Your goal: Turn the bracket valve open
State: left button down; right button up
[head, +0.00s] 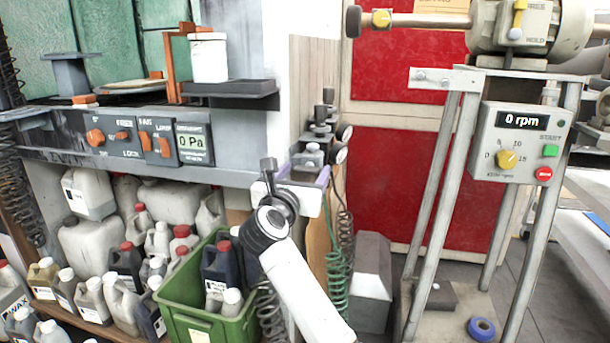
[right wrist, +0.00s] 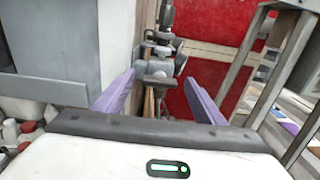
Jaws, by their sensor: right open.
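In the right wrist view the grey fitting (right wrist: 156,68) shows ahead, between and beyond my fingertips. My right gripper (head: 308,172) has a white body and purple fingers and is just in front of the valve. In the right wrist view the gripper (right wrist: 158,88) is open, one finger on each side, with nothing visibly held. The wrist hides part of the bracket's lower side in the head view. My left gripper is not in view.
A green coiled hose (head: 337,270) hangs below. A white post (head: 282,80) stands to the left. A grinder stand (head: 440,190) is at right.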

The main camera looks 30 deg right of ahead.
jog(key=shift+w+d, duration=0.3)
jog(key=shift+d, duration=0.05)
